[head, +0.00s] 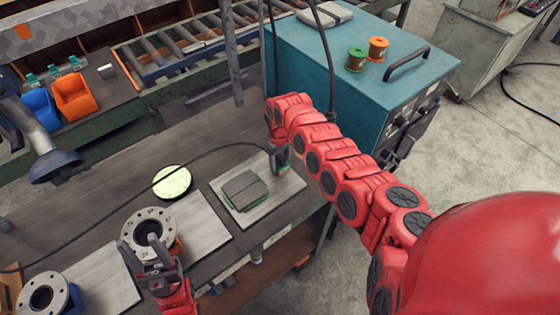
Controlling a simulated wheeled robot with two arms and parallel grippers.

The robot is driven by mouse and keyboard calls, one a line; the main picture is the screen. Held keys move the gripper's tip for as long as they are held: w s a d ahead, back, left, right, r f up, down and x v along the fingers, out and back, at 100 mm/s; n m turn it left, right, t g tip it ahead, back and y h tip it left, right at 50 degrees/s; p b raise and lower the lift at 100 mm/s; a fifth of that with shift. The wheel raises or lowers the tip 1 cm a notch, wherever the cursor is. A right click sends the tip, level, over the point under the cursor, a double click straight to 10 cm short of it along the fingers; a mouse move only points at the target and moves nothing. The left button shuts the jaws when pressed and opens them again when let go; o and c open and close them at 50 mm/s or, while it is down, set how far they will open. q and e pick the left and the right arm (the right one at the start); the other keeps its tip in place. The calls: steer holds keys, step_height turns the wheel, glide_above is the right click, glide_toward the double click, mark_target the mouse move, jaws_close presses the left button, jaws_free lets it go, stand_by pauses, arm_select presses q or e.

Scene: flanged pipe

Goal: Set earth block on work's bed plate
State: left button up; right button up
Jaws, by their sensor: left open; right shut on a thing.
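My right gripper (279,148) is shut on a small grey and green block (281,164), apparently the earth block, partly hidden by the fingers. A black cable runs left from near it. The block is over or at the far edge of a pale metal plate (284,190); I cannot tell if it touches. A dark flat block with green edges (245,190) lies on that plate. My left gripper (146,252) is open in front of a flanged pipe (152,220), its fingers overlapping the flange in the picture. The pipe stands at another metal plate (203,222).
Another flanged pipe (42,295) and metal plate (103,278) are at lower left. A pale green disc (172,182) lies on the bench. A teal machine (345,85) with green and orange spools stands behind my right arm. A post (231,50) rises at the bench's back edge.

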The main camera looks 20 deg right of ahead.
steer(key=shift+f+b, duration=0.3)
steer(key=shift+f, duration=0.1)
steer(key=o, duration=1.4)
steer(key=shift+o, duration=0.2)
step_height(320, 180, up, 10)
steer(key=b, duration=0.3)
steer(key=shift+f+b, duration=0.25)
steer(key=shift+b, duration=0.1)
step_height(320, 180, up, 17)
steer(key=p, duration=0.6)
steer(key=shift+f, duration=0.1)
